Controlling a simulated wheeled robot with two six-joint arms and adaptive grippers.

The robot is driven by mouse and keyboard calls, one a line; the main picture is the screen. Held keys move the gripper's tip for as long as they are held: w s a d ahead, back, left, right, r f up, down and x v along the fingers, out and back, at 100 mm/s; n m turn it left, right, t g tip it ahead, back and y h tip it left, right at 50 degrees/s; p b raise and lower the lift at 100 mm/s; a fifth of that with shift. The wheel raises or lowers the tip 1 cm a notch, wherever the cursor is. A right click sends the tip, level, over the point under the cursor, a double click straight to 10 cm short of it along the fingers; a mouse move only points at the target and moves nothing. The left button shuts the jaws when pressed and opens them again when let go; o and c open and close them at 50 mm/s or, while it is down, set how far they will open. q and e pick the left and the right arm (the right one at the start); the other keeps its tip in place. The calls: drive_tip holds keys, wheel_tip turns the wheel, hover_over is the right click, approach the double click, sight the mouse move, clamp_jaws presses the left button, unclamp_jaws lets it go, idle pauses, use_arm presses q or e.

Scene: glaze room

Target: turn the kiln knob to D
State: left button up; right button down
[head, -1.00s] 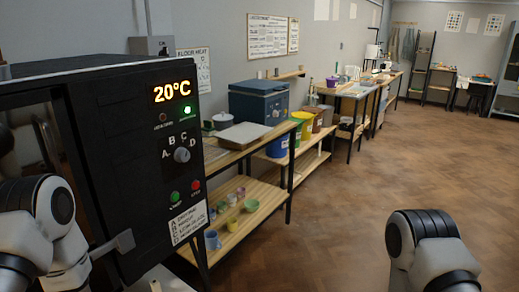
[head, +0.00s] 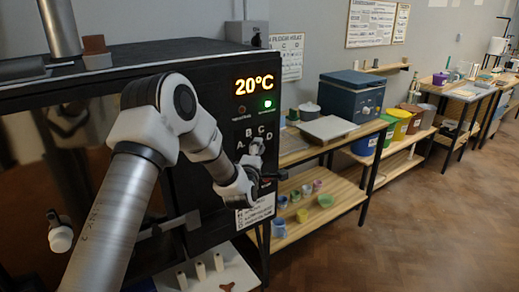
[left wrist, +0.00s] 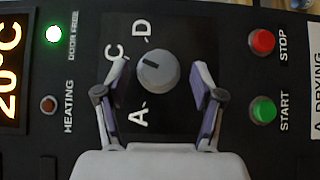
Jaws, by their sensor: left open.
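The kiln (head: 215,85) is a black box with its control panel facing me. The grey knob (left wrist: 158,72) sits on the panel, with a short pointer line on its upper left. The letters A (left wrist: 138,114), C (left wrist: 114,52) and D (left wrist: 141,33) show around it; B is hidden behind a finger in the left wrist view. The pointer lies on the C–D side; I cannot tell its exact setting. My left gripper (left wrist: 160,64) is open, one finger on each side of the knob, with gaps visible. My right gripper is not in view.
The red STOP button (left wrist: 262,41) and green START button (left wrist: 263,110) are close beside the right finger. The display (head: 254,85) reads 20°C and a green lamp (head: 267,103) is lit. A kiln handle (head: 168,227) sticks out below my arm. Shelves (head: 335,205) stand to the right.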

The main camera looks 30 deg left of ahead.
use_arm(q)
drive_tip(key=shift+w+a, duration=0.2)
drive_tip(key=shift+a, duration=0.1)
drive_tip(key=shift+d+r, duration=0.1)
drive_tip(key=c, duration=1.1)
drive_tip(key=shift+w+r+m+g+p, duration=0.15)
drive_tip(key=shift+m+g+p, duration=0.85)
drive_tip(key=shift+p, duration=1.2)
drive_tip(key=shift+r+m+g+p, duration=0.25)
drive_tip(key=shift+m+g+p, duration=0.7)
drive_tip(key=shift+p, duration=1.3)
drive_tip(key=shift+w+r+m+g+p, duration=0.15)
drive_tip(key=shift+m+g+p, duration=0.4)
drive_tip(key=shift+g+p, duration=1.25)
drive_tip(key=shift+t+p, duration=0.4)
drive_tip(key=shift+t, duration=0.05)
